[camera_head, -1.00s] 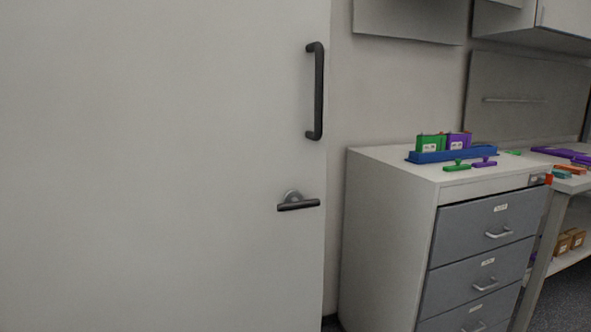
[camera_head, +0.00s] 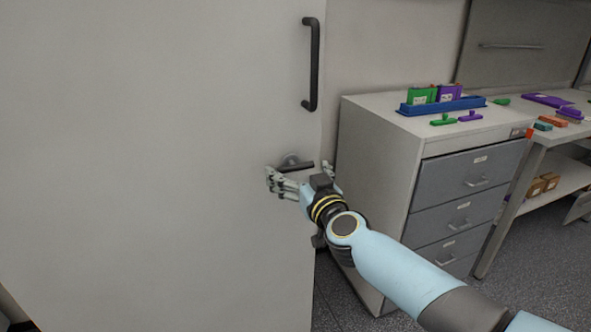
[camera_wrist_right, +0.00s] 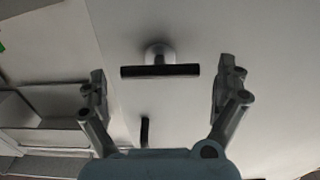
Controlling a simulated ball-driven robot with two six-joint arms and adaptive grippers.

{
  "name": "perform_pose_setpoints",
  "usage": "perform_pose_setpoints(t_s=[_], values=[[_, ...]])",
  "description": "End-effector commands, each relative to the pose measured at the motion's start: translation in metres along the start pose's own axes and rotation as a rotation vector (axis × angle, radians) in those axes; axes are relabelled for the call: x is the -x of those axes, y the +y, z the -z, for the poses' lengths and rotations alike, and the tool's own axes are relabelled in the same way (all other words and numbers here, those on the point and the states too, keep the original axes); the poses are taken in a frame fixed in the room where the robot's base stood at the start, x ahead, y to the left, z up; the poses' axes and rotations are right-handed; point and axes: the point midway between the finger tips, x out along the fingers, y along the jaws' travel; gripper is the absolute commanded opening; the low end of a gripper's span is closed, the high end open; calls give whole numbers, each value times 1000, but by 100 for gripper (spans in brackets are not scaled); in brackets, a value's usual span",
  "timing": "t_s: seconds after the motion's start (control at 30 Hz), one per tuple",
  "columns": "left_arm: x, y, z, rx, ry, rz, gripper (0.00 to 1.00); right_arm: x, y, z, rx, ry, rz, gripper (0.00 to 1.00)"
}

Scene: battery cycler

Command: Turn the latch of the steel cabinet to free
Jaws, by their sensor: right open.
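The steel cabinet's pale door (camera_head: 150,150) fills the left of the head view. Its latch (camera_head: 295,165) is a dark lever on a round silver hub near the door's right edge, and it lies about horizontal. My right gripper (camera_head: 300,176) is just in front of the latch and hides part of it. In the right wrist view the latch (camera_wrist_right: 160,71) lies between and beyond the two spread fingers of the right gripper (camera_wrist_right: 160,85). The gripper is open, with a visible gap on each side of the lever. My left gripper is not in view.
A dark vertical pull handle (camera_head: 312,64) is on the door above the latch. A grey drawer unit (camera_head: 385,150) stands to the right, bearing a blue rack (camera_head: 440,105) with green and purple pieces. Dark floor (camera_head: 400,300) shows lower right.

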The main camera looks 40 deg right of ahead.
Motion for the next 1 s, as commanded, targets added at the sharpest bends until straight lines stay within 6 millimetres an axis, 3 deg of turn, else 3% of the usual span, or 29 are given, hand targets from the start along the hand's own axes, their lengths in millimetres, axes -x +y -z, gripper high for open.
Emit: perform_pose_setpoints(t_s=[0.2, 0.5, 0.87, 1.0], values=[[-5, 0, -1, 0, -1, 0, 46, -21, 0, 0, 1, 0, -1, 100], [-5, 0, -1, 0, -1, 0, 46, -22, 0, 0, 1, 0, 0, 99], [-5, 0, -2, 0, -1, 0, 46, -22, 0, 0, 1, 0, 0, 52], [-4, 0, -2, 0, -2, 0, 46, -22, 0, 0, -4, -1, 0, 51]])
